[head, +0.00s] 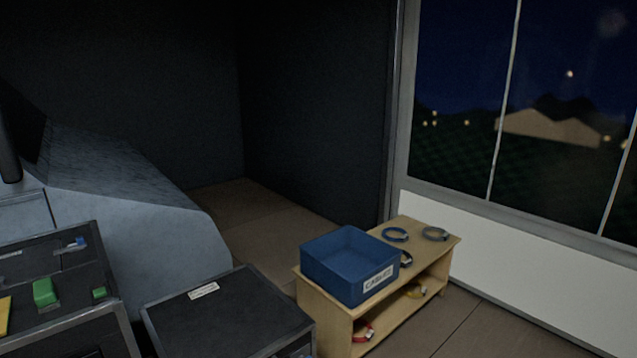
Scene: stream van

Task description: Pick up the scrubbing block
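I cannot tell for sure which thing is the scrubbing block. A green block (45,291) sits on the black panelled top (62,273) at the lower left. A smaller green piece (99,293) lies to its right. A blue piece (77,243) lies farther back on the same top. A yellow thing (5,316) is cut off by the left picture edge. Neither of my grippers is in view, and nothing is seen held.
A black case (230,312) stands right of the panelled top. A wooden shelf (440,237) holds a blue bin (335,272) labelled for cables and several coiled cables (395,234). A grey slanted body (130,212) rises behind. Wooden floor (245,215) lies open at the back.

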